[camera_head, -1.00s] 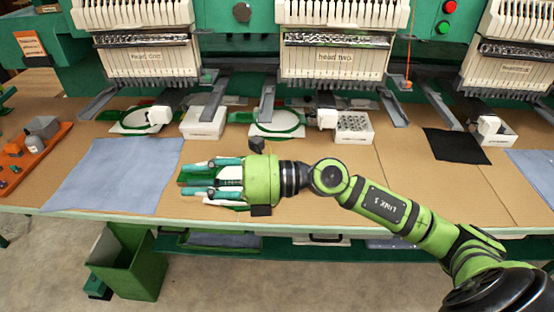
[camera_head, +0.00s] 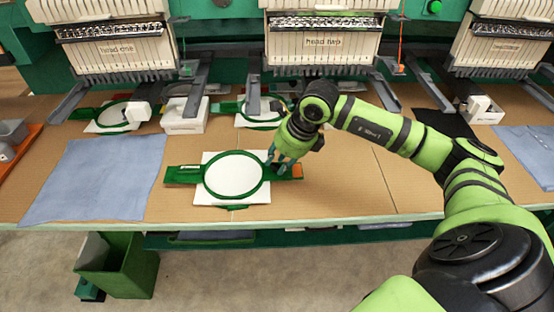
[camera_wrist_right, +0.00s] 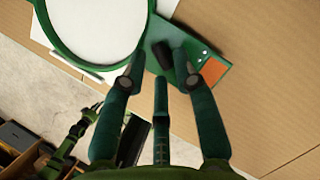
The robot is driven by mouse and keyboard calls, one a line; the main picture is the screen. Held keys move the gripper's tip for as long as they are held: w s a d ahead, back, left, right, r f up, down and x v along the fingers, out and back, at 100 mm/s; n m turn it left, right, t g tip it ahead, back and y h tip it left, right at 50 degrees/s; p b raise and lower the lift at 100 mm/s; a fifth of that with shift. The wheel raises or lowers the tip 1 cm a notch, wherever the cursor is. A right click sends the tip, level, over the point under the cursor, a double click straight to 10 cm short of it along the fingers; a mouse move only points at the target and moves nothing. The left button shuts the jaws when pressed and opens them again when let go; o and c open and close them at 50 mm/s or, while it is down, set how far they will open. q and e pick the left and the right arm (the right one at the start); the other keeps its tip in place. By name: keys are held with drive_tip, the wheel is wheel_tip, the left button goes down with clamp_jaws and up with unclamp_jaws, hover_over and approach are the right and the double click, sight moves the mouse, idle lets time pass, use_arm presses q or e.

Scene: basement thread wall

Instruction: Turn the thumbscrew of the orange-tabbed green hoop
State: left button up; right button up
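The green hoop (camera_head: 205,178) lies flat on the table around white cloth, with an orange tab (camera_head: 297,171) on its right-hand bracket. In the right wrist view the hoop (camera_wrist_right: 50,35) is at upper left and the orange tab (camera_wrist_right: 213,71) is right of the fingers. My right gripper (camera_head: 276,166) points down at the hoop's right side, over the bracket. Its fingertips (camera_wrist_right: 160,56) are spread apart. A dark piece shows between them; I cannot tell whether it is the thumbscrew. A small green arm (camera_wrist_right: 78,128) at lower left, possibly my left one, is too small to read.
A blue cloth (camera_head: 95,178) lies left of the hoop. Behind stand embroidery heads, with more hoops and a white box (camera_head: 184,116) under them. A green bin (camera_head: 118,265) stands below the table's front edge. Bare tabletop lies right of the hoop.

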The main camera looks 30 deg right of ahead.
drive_tip(key=shift+w+a+f, duration=0.1)
drive_tip(key=shift+w+f, duration=0.1)
drive_tip(key=shift+f, duration=0.4)
drive_tip(key=shift+c, duration=0.4)
clamp_jaws()
